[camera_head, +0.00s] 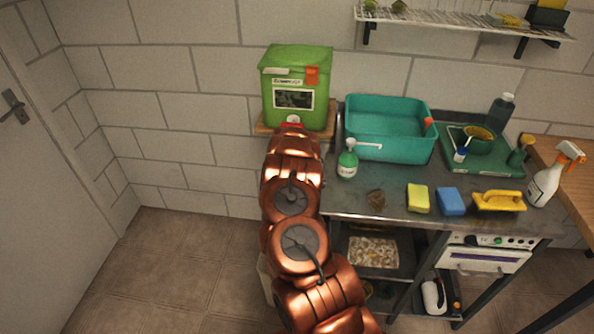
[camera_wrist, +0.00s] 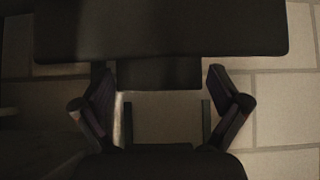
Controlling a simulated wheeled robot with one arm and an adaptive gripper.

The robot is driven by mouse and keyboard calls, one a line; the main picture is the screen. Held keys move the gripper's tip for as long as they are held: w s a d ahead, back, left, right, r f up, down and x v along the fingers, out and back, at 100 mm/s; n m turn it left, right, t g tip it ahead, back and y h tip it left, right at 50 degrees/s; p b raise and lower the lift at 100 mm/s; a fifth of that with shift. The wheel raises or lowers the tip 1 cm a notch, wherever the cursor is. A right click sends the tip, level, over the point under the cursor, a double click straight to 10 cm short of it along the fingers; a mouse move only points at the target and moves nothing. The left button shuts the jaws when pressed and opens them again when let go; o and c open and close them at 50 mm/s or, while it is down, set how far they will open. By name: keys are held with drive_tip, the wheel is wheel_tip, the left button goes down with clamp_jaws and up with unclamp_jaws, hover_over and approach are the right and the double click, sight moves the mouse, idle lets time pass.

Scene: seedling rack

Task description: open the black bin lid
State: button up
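No black bin or lid can be made out in the head view; my copper arm covers the area below the green box. In the wrist view a wide dark slab (camera_wrist: 160,30) crosses the top, with a narrower dark piece below it. I cannot tell whether this is the bin lid. My gripper (camera_wrist: 160,97) shows in the wrist view with its two fingers spread apart, below the slab, and nothing is visibly held between them. Whether a finger touches the dark piece is unclear. In the head view the gripper is hidden behind my arm.
To the right, a metal bench (camera_head: 345,203) holds a teal basin (camera_head: 385,148), a green soap bottle (camera_head: 348,162) and sponges (camera_head: 418,198). The floor (camera_head: 180,270) at left is clear.

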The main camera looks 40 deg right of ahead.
drive_tip(key=shift+s+a+f, duration=0.1)
drive_tip(key=shift+f, duration=0.05)
drive_tip(key=v, duration=1.2)
idle(0.5)
idle(0.3)
